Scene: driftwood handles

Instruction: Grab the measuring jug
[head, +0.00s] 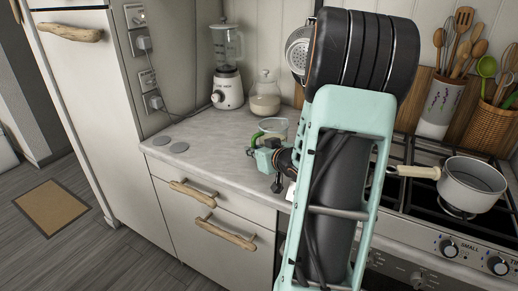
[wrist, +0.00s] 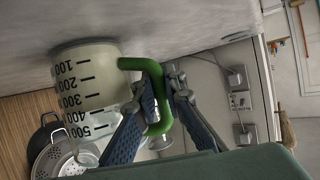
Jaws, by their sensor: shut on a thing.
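The measuring jug (wrist: 84,82) is clear with black numbers and a green handle (wrist: 130,63). In the wrist view it appears upside down, with its base end at the counter. In the head view the jug (head: 274,127) is on the counter, partly hidden behind my gripper and arm. My gripper (wrist: 163,76) has its two fingers on either side of the green handle and is shut on it. In the head view my gripper (head: 257,146) is at the jug's near side. Whether the base touches the counter I cannot tell.
A blender (head: 227,80) and a glass jar (head: 265,97) stand at the back of the counter (head: 190,145). A saucepan (head: 470,187) sits on the stove at right. Utensil holders (head: 440,105) stand behind it.

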